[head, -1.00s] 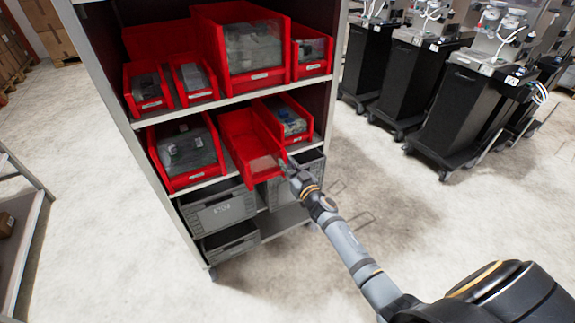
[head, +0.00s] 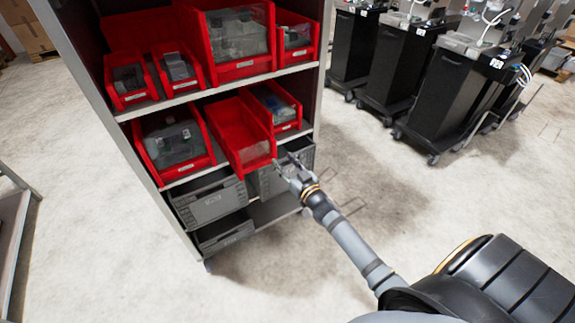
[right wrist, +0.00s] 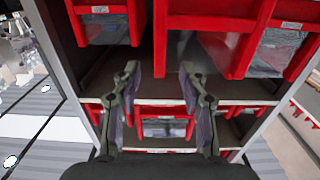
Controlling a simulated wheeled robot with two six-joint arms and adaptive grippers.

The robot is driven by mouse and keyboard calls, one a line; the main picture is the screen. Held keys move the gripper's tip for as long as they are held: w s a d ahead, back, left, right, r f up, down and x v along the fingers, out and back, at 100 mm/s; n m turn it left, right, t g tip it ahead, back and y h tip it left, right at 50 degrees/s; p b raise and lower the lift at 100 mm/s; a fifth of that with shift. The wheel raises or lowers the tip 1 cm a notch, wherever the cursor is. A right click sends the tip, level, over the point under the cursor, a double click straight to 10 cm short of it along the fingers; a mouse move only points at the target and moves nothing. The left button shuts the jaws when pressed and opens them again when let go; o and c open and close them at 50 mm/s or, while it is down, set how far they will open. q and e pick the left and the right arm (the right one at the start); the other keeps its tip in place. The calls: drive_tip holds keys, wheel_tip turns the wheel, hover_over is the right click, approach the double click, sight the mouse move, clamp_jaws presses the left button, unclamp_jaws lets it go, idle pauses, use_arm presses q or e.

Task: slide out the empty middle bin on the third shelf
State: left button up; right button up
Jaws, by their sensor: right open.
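The middle bin (head: 236,128) on the shelf of three red bins is empty and juts forward past its neighbours, tilted front-down in the head view. My right gripper (head: 281,163) is at its front right corner, open. In the right wrist view, the fingers (right wrist: 159,78) stand apart with a red bin wall (right wrist: 159,40) showing between them; I cannot tell whether they touch it. The middle bin's front (right wrist: 212,22) also shows there. My left gripper is not in view.
A large filled red bin (head: 150,165) is left of the middle bin, a smaller filled one (head: 285,127) right of it. Red bins (head: 240,70) stand on the shelf above, grey crates (head: 208,203) below. Black carts (head: 440,95) stand at the right. The floor between is clear.

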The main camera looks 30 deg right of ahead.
drive_tip(key=shift+s, duration=0.95)
drive_tip(key=shift+f, duration=0.1)
